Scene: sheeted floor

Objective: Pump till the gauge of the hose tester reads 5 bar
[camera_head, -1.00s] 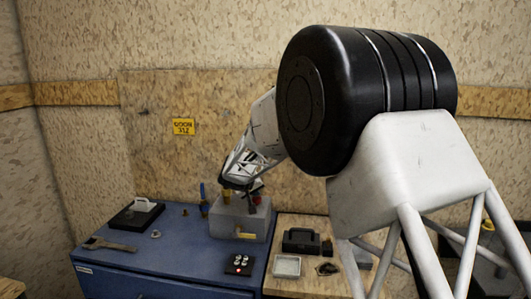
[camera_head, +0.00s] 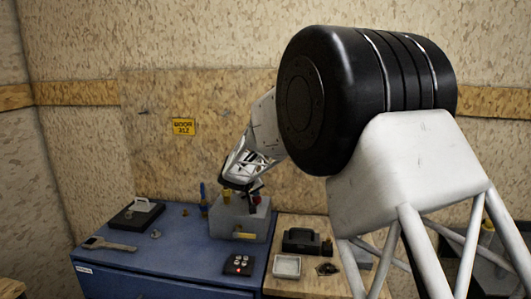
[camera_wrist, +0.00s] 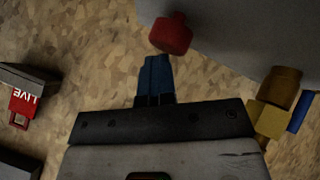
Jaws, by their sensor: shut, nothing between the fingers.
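The hose tester appears to be the grey box (camera_head: 240,224) at the back right of the blue bench, with a yellow fitting (camera_head: 227,196) and a red knob (camera_head: 256,200) on top. In the wrist view the red knob (camera_wrist: 171,34) is just beyond the tips of my gripper (camera_wrist: 155,62). My gripper's blue fingers are together, with nothing between them. I cannot tell whether they touch the knob. The yellow fitting (camera_wrist: 272,105) is to the right in that view. I can make out no gauge reading in either view.
A wrench (camera_head: 110,244), a dark tray (camera_head: 137,214) and a small control box with lit buttons (camera_head: 238,265) are on the blue bench (camera_head: 190,250). A black case (camera_head: 301,240) and a square dish (camera_head: 287,266) are on the wooden top at right. A red LIVE tag (camera_wrist: 25,104) shows at left.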

